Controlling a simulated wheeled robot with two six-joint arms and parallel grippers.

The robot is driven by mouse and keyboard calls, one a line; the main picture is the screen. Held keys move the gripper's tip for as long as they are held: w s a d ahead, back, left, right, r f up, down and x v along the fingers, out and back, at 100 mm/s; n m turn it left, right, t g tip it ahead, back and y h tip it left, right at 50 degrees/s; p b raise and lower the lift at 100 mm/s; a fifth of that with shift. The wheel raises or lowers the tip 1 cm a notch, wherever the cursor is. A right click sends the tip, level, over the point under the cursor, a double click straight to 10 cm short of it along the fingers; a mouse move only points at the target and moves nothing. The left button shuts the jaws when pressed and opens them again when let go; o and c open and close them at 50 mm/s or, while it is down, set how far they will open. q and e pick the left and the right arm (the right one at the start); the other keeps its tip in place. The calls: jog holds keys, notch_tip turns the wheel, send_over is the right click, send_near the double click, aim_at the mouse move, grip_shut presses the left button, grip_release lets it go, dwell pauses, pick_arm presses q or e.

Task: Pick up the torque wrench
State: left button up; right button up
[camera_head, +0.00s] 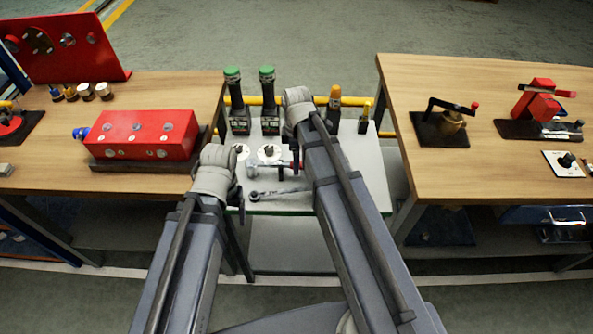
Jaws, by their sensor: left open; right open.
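On the grey-topped cart (330,205) between the two benches lies a silver wrench-like tool (278,192) near the front edge. I cannot tell for sure which is the torque wrench. My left gripper (217,170) is at the cart's left edge, left of both tools and apart from the silver one. My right gripper (298,106) is over the cart's back part, beyond the tools. Both are open and seem empty; their fingertips are mostly hidden by the wrists. My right arm covers the cart's middle right.
Two green-topped tools (234,100) and an orange-topped one (334,107) stand at the cart's back. The left bench (180,92) holds a red block (142,135). The right bench (480,80) holds a black-handled device (450,121) and a red clamp-like device (540,101).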

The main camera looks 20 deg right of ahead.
notch_tip(320, 180, down, 2)
jog(key=shift+f+b, duration=0.1)
jog(key=shift+b, duration=0.45)
grip_shut()
dwell(1.0)
